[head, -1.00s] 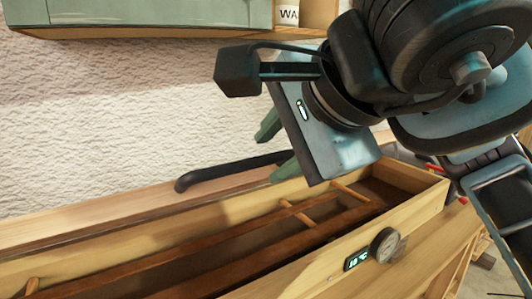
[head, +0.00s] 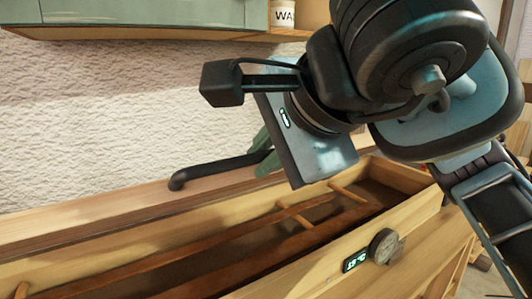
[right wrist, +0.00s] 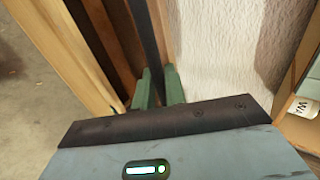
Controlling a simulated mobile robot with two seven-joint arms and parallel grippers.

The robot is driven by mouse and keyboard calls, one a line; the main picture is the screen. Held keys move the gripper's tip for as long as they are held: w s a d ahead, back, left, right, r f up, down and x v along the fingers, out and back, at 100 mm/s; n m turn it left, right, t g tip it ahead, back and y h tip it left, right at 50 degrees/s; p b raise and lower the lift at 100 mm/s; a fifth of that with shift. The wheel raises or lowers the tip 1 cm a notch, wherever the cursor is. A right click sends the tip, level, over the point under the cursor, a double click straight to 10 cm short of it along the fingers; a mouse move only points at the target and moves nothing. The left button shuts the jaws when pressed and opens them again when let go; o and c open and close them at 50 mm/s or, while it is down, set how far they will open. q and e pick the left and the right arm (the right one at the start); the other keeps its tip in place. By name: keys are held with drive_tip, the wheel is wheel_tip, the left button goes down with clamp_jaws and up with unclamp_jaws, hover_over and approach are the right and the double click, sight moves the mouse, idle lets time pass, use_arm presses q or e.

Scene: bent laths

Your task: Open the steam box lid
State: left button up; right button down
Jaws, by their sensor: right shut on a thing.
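The steam box (head: 420,215) is a long pale wooden trough, and its inside is in plain view in the head view. Its wooden lid (head: 90,214) stands swung back along the far edge, near the wall. A black bar handle (head: 205,173) is on the lid. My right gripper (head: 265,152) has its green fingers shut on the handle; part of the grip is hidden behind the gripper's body. In the right wrist view the dark handle (right wrist: 147,45) runs between the green fingers (right wrist: 158,85). My left gripper is not in view.
Brown laths and crosswise dowels (head: 350,193) are inside the box. A round dial (head: 384,246) and a lit display (head: 356,261) sit on its front wall. A rough white wall (head: 110,120) is close behind. A green cabinet (head: 150,15) and a white jar (head: 284,15) are above.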

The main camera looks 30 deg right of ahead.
drive_tip(key=shift+w+r, duration=3)
drive_tip(key=shift+w, duration=0.05)
drive_tip(key=w+r, duration=0.4)
drive_tip(key=w, duration=0.2)
drive_tip(key=shift+w, duration=0.35)
drive_tip(key=w+r, duration=0.2)
drive_tip(key=w, duration=0.5)
drive_tip(key=shift+w, duration=0.35)
drive_tip(key=w, duration=0.8)
drive_tip(key=shift+r, duration=0.1)
drive_tip(key=c, duration=1.2)
unclamp_jaws()
drive_tip(key=shift+o, duration=0.2)
